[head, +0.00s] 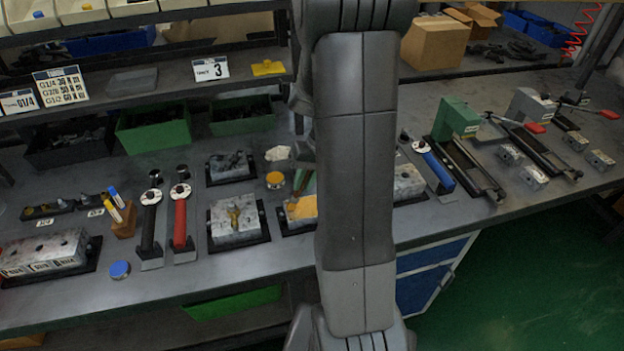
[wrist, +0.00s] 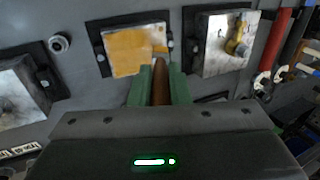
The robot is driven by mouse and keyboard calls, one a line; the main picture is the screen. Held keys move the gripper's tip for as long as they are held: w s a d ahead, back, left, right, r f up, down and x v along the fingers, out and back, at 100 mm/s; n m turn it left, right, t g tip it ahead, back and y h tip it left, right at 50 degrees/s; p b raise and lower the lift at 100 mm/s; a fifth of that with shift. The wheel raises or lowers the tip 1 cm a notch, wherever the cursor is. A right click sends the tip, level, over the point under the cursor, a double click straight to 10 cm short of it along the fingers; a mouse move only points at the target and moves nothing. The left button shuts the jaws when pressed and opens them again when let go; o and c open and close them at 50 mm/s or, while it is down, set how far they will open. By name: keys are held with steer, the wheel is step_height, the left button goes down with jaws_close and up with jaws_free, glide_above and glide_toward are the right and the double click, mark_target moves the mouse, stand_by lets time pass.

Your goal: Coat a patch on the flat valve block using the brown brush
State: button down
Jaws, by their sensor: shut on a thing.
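The flat valve block (wrist: 159,36) sits in a black holder, and an orange-yellow coat covers much of its top, with bare metal along the edges in the wrist view. In the head view the block (head: 292,212) is partly hidden behind my arm. My gripper (wrist: 160,88) has green fingers shut on the brown brush (wrist: 160,72). The brush points at the block's edge in the wrist view; I cannot tell whether its tip touches. In the head view a bit of my gripper (head: 304,181) shows beside my arm, just behind the block.
A block with a brass fitting (head: 235,222) stands left of the flat block. Red (head: 180,222) and black (head: 150,222) wrenches lie farther left. A round orange-topped tin (head: 275,180) stands behind. Another metal block (head: 408,182) and a blue wrench (head: 436,168) are to the right.

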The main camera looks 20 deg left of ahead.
steer(key=shift+s+a, duration=0.4)
steer(key=shift+a, duration=0.25)
steer(key=shift+w+a, duration=0.35)
steer(key=shift+w, duration=0.3)
steer(key=w+d, duration=0.2)
steer(key=d, duration=0.1)
steer(key=shift+d+r, duration=0.1)
steer(key=shift+d, duration=0.1)
step_height(320, 180, up, 6)
steer(key=p, duration=0.4)
steer(key=shift+r, duration=0.1)
step_height(320, 180, up, 3)
steer(key=shift+f+p, duration=0.1)
steer(key=shift+p, duration=0.9)
